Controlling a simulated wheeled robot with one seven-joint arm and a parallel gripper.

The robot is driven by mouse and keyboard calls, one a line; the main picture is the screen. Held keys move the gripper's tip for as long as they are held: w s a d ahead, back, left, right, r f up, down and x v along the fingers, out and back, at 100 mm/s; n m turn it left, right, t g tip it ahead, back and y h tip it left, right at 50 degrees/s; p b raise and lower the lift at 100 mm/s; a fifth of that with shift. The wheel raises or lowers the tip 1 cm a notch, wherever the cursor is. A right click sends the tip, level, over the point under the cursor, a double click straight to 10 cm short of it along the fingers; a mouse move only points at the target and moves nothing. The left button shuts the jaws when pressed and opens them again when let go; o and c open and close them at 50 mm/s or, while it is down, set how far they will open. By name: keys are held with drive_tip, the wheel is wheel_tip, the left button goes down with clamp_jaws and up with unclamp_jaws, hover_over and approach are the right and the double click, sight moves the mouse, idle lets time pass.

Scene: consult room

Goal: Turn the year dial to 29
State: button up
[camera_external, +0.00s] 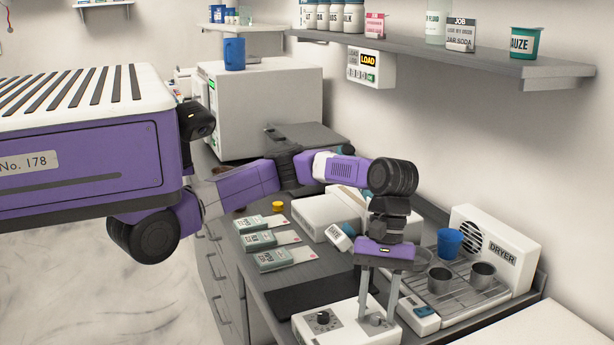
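A white box (341,330) stands at the front of the counter and carries two dials. The left dial (323,318) is a dark knob with small marks around it. The right dial (376,320) is a greyish knob. My gripper (377,312) points straight down over the box, with one finger on each side of the right dial. The fingers look apart, with gaps beside the knob; contact cannot be made out. Which dial is the year dial, and the numbers and pointer settings, are too small to read.
A dryer (490,262) with a rack, metal cups (482,275) and a blue cup (449,242) stands right of my gripper. Several labelled pouches (268,240) lie on the counter at left. A dark mat (312,296) lies behind the box. A shelf (470,60) overhangs the back.

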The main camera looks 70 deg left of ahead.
drive_tip(key=p+v, duration=0.1)
drive_tip(key=v, duration=0.6)
drive_tip(key=shift+r, duration=0.25)
drive_tip(key=shift+a, duration=0.1)
